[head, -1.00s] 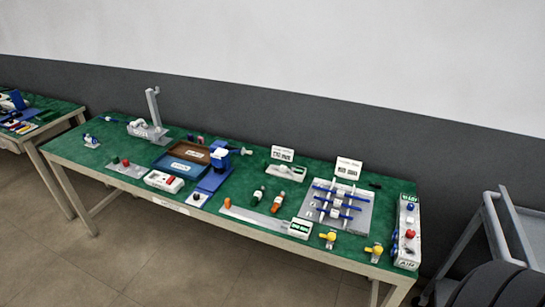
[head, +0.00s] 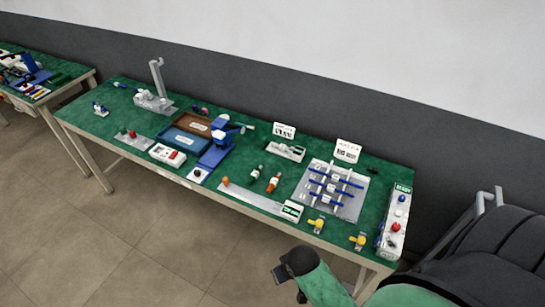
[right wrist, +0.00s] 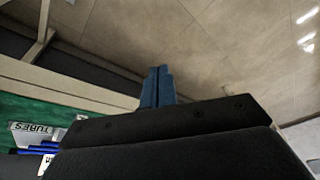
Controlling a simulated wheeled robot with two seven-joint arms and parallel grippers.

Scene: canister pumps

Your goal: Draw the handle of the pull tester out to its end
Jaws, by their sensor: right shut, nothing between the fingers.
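What looks like the pull tester is a long flat metal plate (head: 250,197) along the front edge of the green table in the head view. A box with a green display (head: 292,211) stands at its right end. A small orange knob (head: 225,182), apparently the handle, is at its left end. My right gripper (right wrist: 157,86) has its two blue fingers together and empty in the right wrist view. In the head view my right arm is low in front of the table, apart from the tester. My left gripper is not in view.
Orange and dark-green pump-like parts (head: 273,183) stand behind the plate. Yellow valves (head: 317,225) sit to its right, with a white control box (head: 395,226) at the table's right end. A grey cart (head: 481,207) stands right of the table. The floor in front is clear.

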